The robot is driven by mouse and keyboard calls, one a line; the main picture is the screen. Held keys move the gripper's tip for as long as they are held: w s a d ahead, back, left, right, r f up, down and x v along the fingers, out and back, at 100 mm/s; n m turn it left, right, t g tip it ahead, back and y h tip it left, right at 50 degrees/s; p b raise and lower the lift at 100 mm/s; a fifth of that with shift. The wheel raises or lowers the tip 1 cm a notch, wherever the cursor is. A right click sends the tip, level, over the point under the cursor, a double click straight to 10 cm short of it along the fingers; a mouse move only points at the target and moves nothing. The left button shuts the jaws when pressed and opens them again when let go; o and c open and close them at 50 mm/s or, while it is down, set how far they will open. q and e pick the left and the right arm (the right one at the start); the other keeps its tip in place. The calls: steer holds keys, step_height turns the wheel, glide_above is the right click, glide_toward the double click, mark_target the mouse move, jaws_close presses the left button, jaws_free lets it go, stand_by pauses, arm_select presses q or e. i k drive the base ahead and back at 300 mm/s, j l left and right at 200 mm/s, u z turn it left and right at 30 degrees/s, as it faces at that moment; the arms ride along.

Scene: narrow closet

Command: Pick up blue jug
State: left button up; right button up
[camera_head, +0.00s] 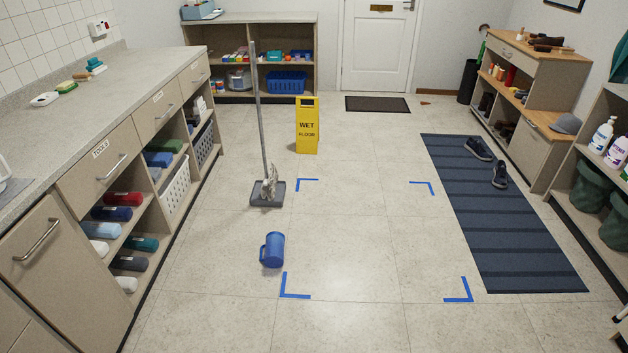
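The blue jug (273,249) is on the tiled floor in the lower middle of the head view. Its handle points to the left. It lies just left of the blue corner marks taped on the floor, with the near left mark (294,288) a little below and to the right of it. Nothing touches the jug. Neither of my grippers shows in this view.
A mop (266,180) stands behind the jug, and a yellow wet floor sign (307,126) behind that. A counter with shelves (110,95) runs along the left. A dark striped mat (505,230) with shoes lies on the right. The taped floor area is clear.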

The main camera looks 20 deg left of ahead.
mark_target(273, 246)
steer(key=i+u, duration=0.15)
steer(key=i, duration=0.45)
steer(key=i+l+u, duration=0.15)
steer(key=i, duration=0.45)
